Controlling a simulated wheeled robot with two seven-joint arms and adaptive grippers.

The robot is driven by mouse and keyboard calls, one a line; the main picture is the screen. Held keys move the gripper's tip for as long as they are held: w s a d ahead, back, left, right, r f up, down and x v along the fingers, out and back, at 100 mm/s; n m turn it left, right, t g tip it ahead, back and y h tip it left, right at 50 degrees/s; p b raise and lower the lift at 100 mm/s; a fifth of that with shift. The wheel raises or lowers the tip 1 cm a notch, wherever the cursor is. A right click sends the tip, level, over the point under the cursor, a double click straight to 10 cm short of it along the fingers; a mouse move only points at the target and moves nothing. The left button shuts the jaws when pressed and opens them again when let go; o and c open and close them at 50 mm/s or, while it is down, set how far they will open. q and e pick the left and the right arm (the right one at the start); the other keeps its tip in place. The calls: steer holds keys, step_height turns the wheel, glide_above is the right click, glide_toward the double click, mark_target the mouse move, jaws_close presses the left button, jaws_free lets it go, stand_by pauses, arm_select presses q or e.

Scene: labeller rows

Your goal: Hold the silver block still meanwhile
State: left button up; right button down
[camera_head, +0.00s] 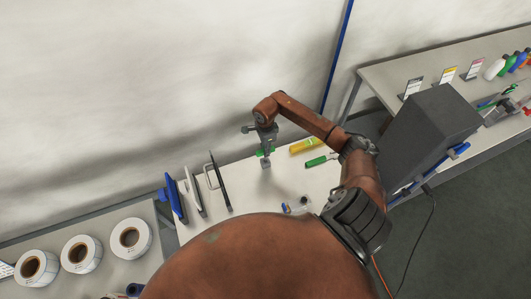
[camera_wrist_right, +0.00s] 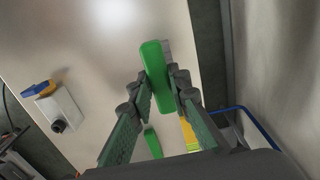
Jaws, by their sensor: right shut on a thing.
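My right gripper (camera_head: 265,147) is at the far edge of the pale table, shut on a green handle. In the right wrist view the green handle (camera_wrist_right: 156,75) lies between the two fingers, and a grey, flat-looking piece (camera_wrist_right: 166,49) shows at its far end. In the head view this grey piece (camera_head: 266,163) shows just below the fingers; I cannot tell whether it touches the table. I cannot say for sure which thing is the silver block. A small pale grey block with a dark round knob (camera_wrist_right: 63,112) lies on the table, apart from the gripper. My left gripper is not in view.
A green-handled tool (camera_head: 317,161) and a yellow thing (camera_head: 305,146) lie right of the gripper. Upright panels (camera_head: 195,190) stand to the left. Label rolls (camera_head: 130,238) sit on the left table. A large dark grey box (camera_head: 430,130) stands at right.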

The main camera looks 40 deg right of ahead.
steer(key=shift+r+p, duration=1.3)
steer(key=shift+r, duration=1.7)
